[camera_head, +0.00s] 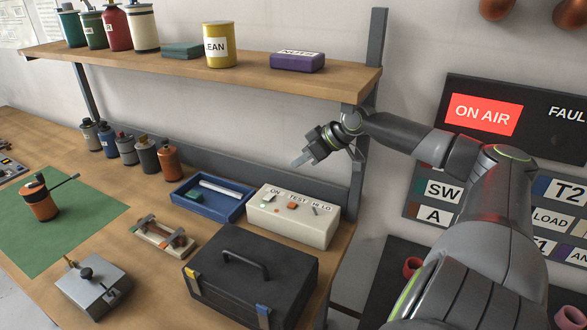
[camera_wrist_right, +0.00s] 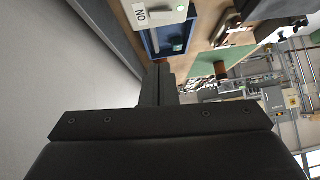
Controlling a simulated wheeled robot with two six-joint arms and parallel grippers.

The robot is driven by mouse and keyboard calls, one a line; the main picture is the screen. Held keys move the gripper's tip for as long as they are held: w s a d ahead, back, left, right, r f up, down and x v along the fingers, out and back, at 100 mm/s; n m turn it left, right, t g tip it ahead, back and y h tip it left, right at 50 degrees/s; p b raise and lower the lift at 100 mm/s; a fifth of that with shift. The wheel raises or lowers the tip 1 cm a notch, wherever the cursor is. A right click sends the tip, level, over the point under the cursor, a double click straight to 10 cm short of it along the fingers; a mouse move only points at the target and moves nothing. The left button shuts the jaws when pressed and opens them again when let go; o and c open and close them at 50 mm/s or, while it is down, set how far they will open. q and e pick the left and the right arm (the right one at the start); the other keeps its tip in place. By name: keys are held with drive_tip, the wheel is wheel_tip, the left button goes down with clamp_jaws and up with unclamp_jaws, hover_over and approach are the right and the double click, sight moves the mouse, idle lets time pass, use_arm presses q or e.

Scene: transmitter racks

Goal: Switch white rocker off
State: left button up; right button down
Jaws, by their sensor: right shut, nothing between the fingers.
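A white control box (camera_head: 293,228) stands on the bench below the shelf, with ON, TEST and HI LO labels on its sloped top. My left gripper is not in view.
A blue tray (camera_head: 236,214) lies left of the box and a black case (camera_head: 215,290) stands in front. The wooden shelf (camera_head: 190,75) is above, its grey post (camera_head: 357,180) close to my right arm. Several bottles line the bench's back.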

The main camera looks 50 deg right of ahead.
sight(264, 197)
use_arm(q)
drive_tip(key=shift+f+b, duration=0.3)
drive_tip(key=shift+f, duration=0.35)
use_arm(e)
drive_tip(key=shift+s+a+r+y, duration=0.1)
drive_tip(key=shift+a+y, duration=0.2)
drive_tip(key=shift+a, duration=0.2)
